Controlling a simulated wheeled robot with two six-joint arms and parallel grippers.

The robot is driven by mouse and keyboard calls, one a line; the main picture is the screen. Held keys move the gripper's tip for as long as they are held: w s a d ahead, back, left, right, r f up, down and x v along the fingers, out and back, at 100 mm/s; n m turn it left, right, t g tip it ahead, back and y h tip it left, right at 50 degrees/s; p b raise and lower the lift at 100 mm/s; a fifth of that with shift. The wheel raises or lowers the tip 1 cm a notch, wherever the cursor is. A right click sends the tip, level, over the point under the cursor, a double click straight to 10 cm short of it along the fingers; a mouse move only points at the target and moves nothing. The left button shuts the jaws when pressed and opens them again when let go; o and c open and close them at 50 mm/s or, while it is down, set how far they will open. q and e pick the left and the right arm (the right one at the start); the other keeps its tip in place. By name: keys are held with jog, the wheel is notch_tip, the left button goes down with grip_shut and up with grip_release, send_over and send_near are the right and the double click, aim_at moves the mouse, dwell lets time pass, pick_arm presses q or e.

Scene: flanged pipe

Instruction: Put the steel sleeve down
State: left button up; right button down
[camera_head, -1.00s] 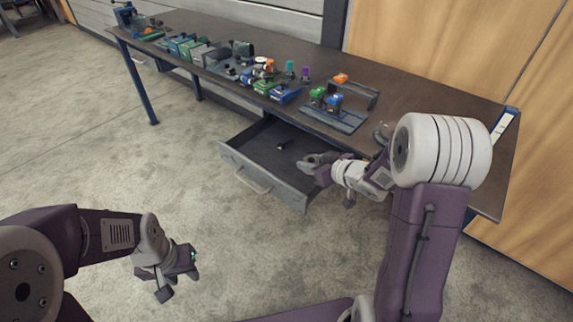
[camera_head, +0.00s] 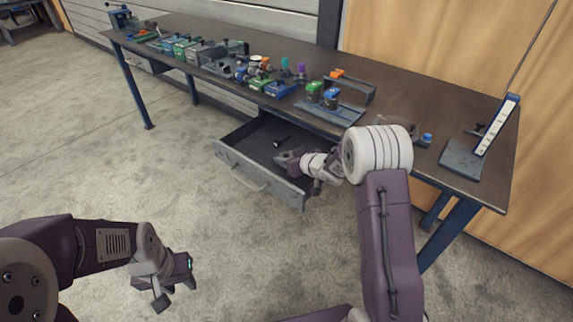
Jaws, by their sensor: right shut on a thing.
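My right gripper (camera_head: 285,160) is over the open drawer (camera_head: 222,152), near its right side. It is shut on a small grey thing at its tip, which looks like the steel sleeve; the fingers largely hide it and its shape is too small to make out. I cannot tell whether it touches the drawer floor. My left gripper (camera_head: 175,292) hangs low over the carpet at the lower left, away from the bench.
A small dark object (camera_head: 281,141) lies in the drawer, behind my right gripper. The workbench (camera_head: 420,108) holds several coloured boxes, a rack with green and blue pieces (camera_head: 325,95), and an upright white strip on a grey base (camera_head: 462,158) at the right. The drawer floor is mostly clear.

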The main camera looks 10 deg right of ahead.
jog(key=shift+f, duration=0.9)
jog(key=shift+w+r, duration=0.1)
jog(key=shift+r, duration=0.05)
jog(key=shift+f, duration=0.2)
jog(key=c, duration=0.8)
grip_release()
jog(key=shift+c, duration=0.2)
pick_arm(q)
jog(key=shift+f, duration=0.5)
pick_arm(e)
jog(key=shift+r, duration=0.1)
jog(key=shift+s+d+r, duration=0.1)
jog(key=shift+s+r, duration=0.1)
jog(key=shift+r, duration=0.05)
jog(key=p+v, duration=0.3)
jog(key=v, duration=0.8)
jog(key=shift+s+r, duration=0.1)
jog(key=shift+s, duration=0.25)
pick_arm(q)
notch_tip(320, 180, up, 4)
jog(key=shift+f, duration=0.25)
